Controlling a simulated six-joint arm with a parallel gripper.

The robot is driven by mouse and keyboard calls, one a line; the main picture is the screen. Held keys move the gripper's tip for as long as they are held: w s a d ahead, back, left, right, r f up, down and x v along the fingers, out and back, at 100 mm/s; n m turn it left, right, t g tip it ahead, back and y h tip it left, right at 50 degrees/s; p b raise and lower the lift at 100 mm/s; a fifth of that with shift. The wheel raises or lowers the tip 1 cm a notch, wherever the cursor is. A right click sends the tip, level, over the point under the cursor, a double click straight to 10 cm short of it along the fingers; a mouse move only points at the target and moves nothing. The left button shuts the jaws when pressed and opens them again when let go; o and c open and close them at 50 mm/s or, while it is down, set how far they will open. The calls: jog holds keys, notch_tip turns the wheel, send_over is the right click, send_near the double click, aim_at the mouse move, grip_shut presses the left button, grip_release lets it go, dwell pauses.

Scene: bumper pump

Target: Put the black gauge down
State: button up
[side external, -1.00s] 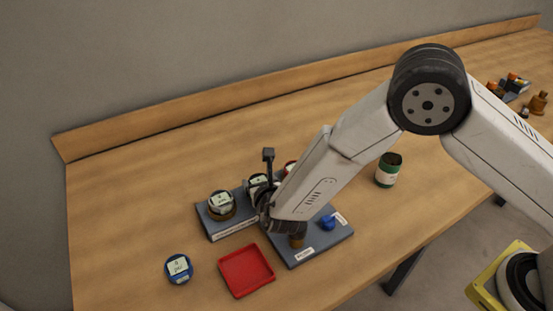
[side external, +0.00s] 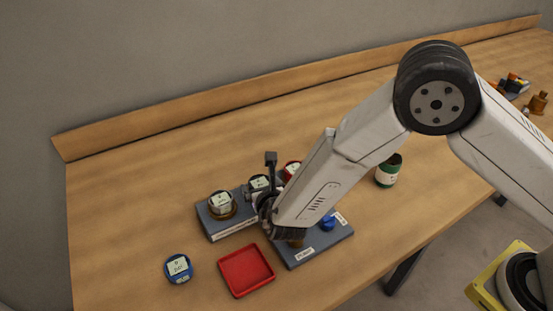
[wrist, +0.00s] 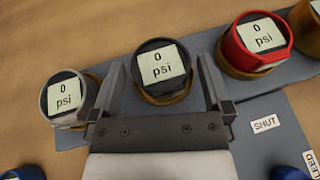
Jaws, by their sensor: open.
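The black gauge (wrist: 163,66), its face reading 0 psi, sits upright on a brass fitting on the grey manifold block (wrist: 205,95) in the wrist view. It stands between the white gauge (wrist: 68,94) and the red gauge (wrist: 258,40). My gripper (wrist: 160,76) is open, with one finger on each side of the black gauge and a gap visible at both sides. In the side view the black gauge (side external: 258,183) shows just behind my gripper, whose fingers are largely hidden by my wrist.
A blue gauge (side external: 178,268) lies on the table at the front left, beside an empty red tray (side external: 246,270). A blue knob (side external: 327,222) is on the block's front plate. The table's left side is mostly clear.

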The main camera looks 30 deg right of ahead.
jog(key=shift+v, duration=2.95)
jog(key=shift+w+r, duration=0.1)
jog(key=s+d+r+m+g+h, duration=0.1)
jog(key=s+d+m+g+h, duration=0.2)
jog(key=d+m, duration=0.4)
jog(key=s+d+r+m+g+h, duration=0.15)
jog(key=d+m+g, duration=0.3)
jog(key=d, duration=0.45)
jog(key=s+d+r+m+g+y, duration=0.1)
jog(key=s+d+r+m+y, duration=0.1)
jog(key=m, duration=0.9)
jog(key=s+d+r+m+g+y, duration=0.2)
jog(key=s+d+m+y, duration=0.3)
jog(key=s+m, duration=0.4)
jog(key=shift+s+d+m, duration=0.25)
jog(key=shift+d+m, duration=0.55)
jog(key=shift+m, duration=0.15)
jog(key=shift+w+y, duration=0.1)
jog(key=shift+y, duration=0.15)
